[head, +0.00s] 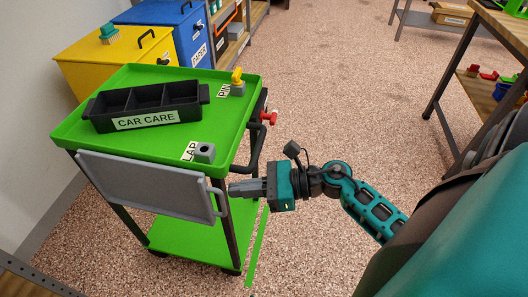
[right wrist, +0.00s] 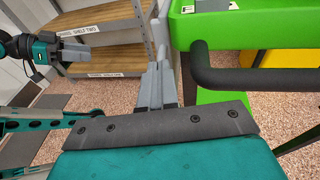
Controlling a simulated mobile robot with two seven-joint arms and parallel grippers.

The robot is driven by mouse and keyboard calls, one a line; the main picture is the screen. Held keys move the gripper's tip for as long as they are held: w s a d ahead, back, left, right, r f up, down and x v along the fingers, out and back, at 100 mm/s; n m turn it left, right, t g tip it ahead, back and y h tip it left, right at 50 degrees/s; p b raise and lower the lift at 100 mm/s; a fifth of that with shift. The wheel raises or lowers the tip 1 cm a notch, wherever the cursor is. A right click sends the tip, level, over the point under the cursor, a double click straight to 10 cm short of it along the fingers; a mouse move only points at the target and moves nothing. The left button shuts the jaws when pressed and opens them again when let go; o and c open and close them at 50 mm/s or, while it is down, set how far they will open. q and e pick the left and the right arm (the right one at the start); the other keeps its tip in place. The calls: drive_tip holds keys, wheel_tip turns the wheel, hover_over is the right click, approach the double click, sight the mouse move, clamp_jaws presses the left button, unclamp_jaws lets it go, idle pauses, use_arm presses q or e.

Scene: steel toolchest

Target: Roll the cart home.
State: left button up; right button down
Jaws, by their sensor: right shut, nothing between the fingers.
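The green cart (head: 225,130) stands at left centre in the head view; its green side also shows in the right wrist view (right wrist: 215,60). A black push handle (head: 256,145) sticks out from its right end, and the bar is close in the right wrist view (right wrist: 260,79). My right gripper (head: 232,188) is shut and empty, just right of the grey panel (head: 145,186) on the cart's near side, below the push handle. I cannot tell whether it touches the panel's loop. My left gripper (right wrist: 85,60) shows at the upper left of the right wrist view; its jaws are unclear.
On the cart are a black CAR CARE caddy (head: 142,105), a yellow pin (head: 237,78) and a grey LAP block (head: 205,152). A green floor strip (head: 257,255) runs beside the cart. Yellow (head: 115,48) and blue (head: 185,32) bins stand behind; a workbench (head: 505,30) is right. Middle floor is open.

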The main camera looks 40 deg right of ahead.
drive_tip(key=shift+w+a+f, duration=0.1)
drive_tip(key=shift+w+a, duration=0.2)
drive_tip(key=shift+a, duration=0.1)
drive_tip(key=shift+w, duration=0.1)
